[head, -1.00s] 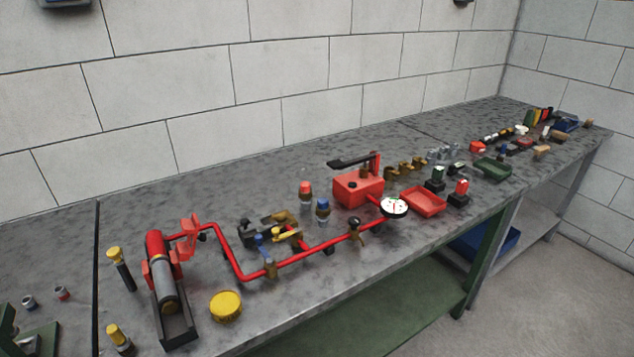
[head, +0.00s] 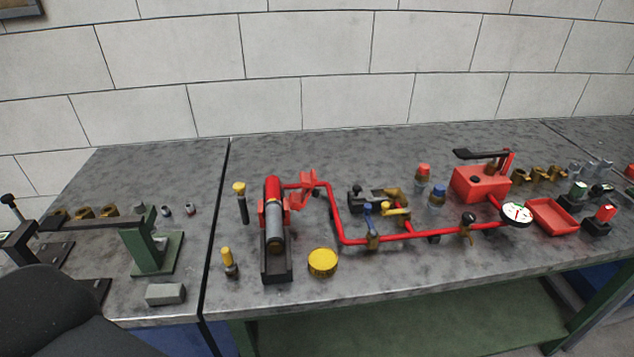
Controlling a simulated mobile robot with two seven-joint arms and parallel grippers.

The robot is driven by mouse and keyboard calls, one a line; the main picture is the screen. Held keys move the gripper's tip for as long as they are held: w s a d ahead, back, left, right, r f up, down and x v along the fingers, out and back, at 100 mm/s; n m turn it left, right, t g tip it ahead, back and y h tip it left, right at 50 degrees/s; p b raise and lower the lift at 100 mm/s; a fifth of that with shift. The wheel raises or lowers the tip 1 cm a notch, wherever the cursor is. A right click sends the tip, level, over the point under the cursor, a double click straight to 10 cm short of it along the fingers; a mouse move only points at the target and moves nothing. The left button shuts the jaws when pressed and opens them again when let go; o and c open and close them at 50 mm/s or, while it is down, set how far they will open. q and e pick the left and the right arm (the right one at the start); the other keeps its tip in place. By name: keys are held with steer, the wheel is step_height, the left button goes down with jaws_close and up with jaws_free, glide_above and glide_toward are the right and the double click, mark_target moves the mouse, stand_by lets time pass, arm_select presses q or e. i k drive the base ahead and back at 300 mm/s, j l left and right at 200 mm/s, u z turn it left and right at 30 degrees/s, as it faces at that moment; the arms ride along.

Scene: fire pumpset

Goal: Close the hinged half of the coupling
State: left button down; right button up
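A red and grey cylindrical unit (head: 274,228) stands in a dark tray on the bench, left of the middle in the head view. An open red part (head: 302,190), which looks like the hinged half of the coupling, stands up beside its top right, where the red pipe (head: 338,222) begins. Its hinge is too small to make out. Neither of my grippers shows. A dark rounded shape at the lower left looks like part of my arm.
A yellow round cap (head: 322,262) lies near the front edge. Two yellow-topped tools (head: 241,200) (head: 229,262) stand left of the unit. A red pump box (head: 482,184), a gauge (head: 516,213) and a red tray (head: 553,216) are at the right. A green stand (head: 150,245) is on the left bench.

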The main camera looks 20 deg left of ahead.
mark_target(307, 190)
steer(key=l+u, duration=0.15)
steer(key=u, duration=0.35)
steer(key=i+l+u, duration=0.1)
steer(key=u, duration=0.35)
steer(key=l+u, duration=0.25)
steer(key=u, duration=0.25)
steer(key=k+l+u, duration=0.1)
steer(key=l+u, duration=0.15)
steer(key=l, duration=0.15)
steer(key=k+l+u, duration=0.1)
steer(key=l+u, duration=0.15)
steer(key=l, duration=0.2)
steer(key=k+l, duration=0.1)
steer(key=l, duration=0.25)
steer(key=k+l, duration=0.1)
steer(key=l, duration=0.2)
steer(key=k+l+u, duration=0.1)
steer(key=l, duration=0.25)
